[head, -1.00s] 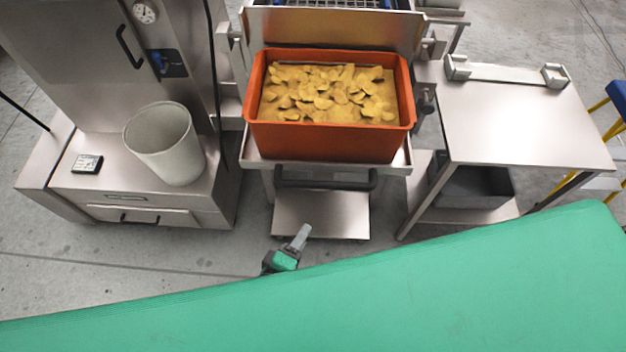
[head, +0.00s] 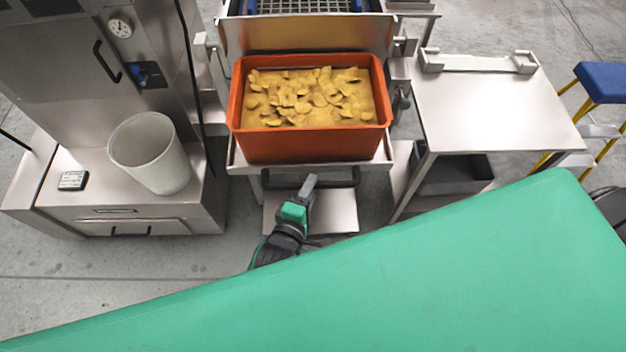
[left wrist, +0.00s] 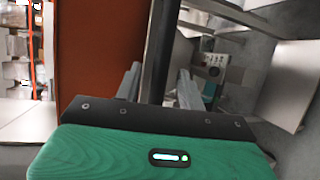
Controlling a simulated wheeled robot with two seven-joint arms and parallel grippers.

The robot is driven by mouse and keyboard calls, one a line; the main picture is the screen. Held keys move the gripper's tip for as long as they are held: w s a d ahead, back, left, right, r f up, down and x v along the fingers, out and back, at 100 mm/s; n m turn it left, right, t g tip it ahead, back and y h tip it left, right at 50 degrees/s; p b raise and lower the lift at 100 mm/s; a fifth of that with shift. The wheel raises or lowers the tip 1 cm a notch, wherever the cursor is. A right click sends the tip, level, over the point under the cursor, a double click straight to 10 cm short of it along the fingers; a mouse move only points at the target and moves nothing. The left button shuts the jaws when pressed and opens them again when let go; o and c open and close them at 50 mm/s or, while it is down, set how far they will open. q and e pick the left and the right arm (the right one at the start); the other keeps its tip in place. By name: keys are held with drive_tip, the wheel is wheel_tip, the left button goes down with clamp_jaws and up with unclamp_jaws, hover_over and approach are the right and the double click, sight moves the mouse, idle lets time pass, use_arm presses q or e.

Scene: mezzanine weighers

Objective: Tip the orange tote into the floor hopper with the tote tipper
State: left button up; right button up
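The orange tote (head: 308,147), full of yellow-brown chip-like pieces, stands upright on the steel cradle of the tote tipper (head: 240,163). A black bar handle (head: 340,183) runs across the cradle's front. Behind the tote, past a steel plate, a dark grid (head: 315,7) shows, cut off by the top edge; it appears to be the hopper. My left gripper (head: 308,186) is at the handle's middle. In the left wrist view its fingers (left wrist: 159,82) are apart, with a dark bar (left wrist: 160,60) showing between them; contact cannot be told. My right gripper is not in view.
A steel cabinet with a white bin (head: 150,155) and small black display (head: 73,180) stands left. A steel table (head: 490,105) stands right, with a dark crate (head: 455,175) below. A blue-topped yellow step stool (head: 602,82) is far right.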

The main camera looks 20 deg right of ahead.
use_arm(q)
drive_tip(key=shift+x, duration=1.2)
drive_tip(key=shift+c, duration=0.4)
clamp_jaws()
drive_tip(key=shift+r, duration=0.1)
